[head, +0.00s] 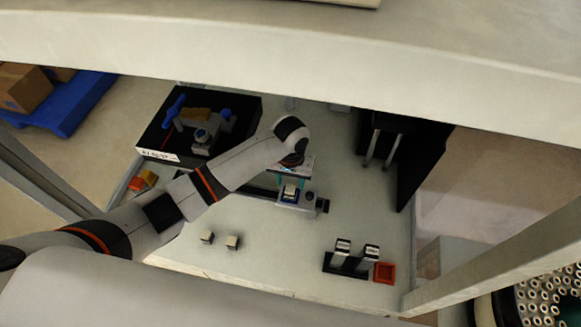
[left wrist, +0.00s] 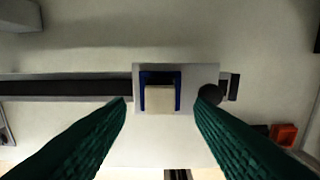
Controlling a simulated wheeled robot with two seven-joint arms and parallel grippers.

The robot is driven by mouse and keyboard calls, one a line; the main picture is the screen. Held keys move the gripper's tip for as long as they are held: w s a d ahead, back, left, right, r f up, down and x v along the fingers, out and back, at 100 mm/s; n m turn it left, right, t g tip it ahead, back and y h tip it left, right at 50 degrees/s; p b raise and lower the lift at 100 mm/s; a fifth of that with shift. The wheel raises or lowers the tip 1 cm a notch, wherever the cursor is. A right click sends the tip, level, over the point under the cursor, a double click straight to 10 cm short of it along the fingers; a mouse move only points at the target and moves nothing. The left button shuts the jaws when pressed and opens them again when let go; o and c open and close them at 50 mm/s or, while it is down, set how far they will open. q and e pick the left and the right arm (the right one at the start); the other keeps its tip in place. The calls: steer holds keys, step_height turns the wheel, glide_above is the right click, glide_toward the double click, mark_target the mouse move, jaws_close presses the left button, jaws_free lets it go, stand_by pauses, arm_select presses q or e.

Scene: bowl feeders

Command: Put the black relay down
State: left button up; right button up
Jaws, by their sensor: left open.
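A small block with a pale top (left wrist: 160,99), likely the relay, sits in a blue U-shaped nest (left wrist: 145,78) on a grey fixture in the left wrist view. Its sides are mostly hidden there, so I cannot tell their colour. In the head view the block (head: 290,191) is in the fixture near the middle of the bench. My left gripper (head: 291,179) is above it. In the left wrist view its green fingers (left wrist: 162,104) are spread to either side of the block, apart from it. My right gripper is not in view.
Two small pale-topped blocks (head: 232,242) stand at the front left of the bench. A black rack (head: 345,264) with two upright parts and a red bin (head: 384,272) are at the front right. A black box (head: 158,135) with tools is behind left. A frame surrounds the bench.

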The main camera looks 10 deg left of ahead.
mark_target(290, 189)
arm_select(q)
step_height(290, 189, up, 8)
steer(key=shift+b, duration=0.3)
steer(key=shift+f, duration=0.15)
steer(key=shift+s, duration=0.1)
